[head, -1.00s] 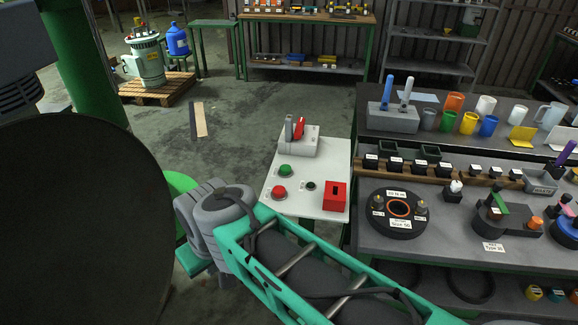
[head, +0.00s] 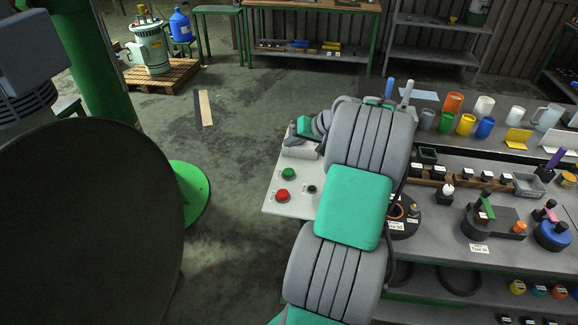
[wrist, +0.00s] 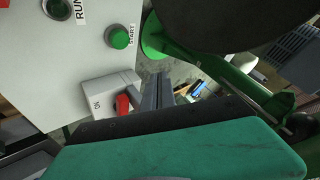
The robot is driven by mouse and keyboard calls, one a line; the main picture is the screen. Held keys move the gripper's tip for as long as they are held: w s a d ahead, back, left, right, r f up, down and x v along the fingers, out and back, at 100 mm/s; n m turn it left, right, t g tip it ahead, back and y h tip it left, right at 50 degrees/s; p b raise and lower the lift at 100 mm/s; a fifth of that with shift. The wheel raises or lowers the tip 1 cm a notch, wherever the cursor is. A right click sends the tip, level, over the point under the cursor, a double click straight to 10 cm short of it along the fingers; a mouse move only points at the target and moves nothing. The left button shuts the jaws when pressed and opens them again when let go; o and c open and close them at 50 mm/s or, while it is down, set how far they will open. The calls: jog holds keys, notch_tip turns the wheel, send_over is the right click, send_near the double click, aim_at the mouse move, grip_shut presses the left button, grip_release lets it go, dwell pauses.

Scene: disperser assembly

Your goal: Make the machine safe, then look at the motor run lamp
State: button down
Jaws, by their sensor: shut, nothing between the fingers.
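The white control panel (head: 285,196) stands in the middle of the head view. On it are a green button (head: 289,174), a red button (head: 283,196) and the small, dark motor run lamp (head: 312,189). The lamp shows at the upper edge of the wrist view (wrist: 57,9), dark green beside a RUN label. The green START button (wrist: 120,37) is near it. A grey switch box (wrist: 100,91) has a red lever (wrist: 123,103) and an ON marking. My gripper (wrist: 158,88) is shut and empty, close beside the lever; contact is unclear. My arm hides the red box.
A workbench (head: 440,225) with cups, parts and a dispersing fixture lies right of the panel. A green column (head: 95,70) and a large dark disc (head: 85,220) stand at left.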

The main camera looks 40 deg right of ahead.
dwell(0.3)
jog(key=b, duration=0.7)
send_near(287, 170)
jog(key=w, duration=0.1)
jog(key=w+f, duration=0.1)
jog(key=w, duration=0.1)
jog(key=w+a+f, duration=0.1)
jog(key=w, duration=0.1)
jog(key=shift+w+a+f, duration=0.1)
jog(key=shift+f, duration=0.15)
dwell(1.0)
jog(key=shift+f, duration=0.4)
jog(key=shift+f+b, duration=0.55)
jog(key=shift+f, duration=0.35)
dwell(0.9)
jog(key=shift+r+p, duration=0.9)
jog(key=shift+r, duration=0.4)
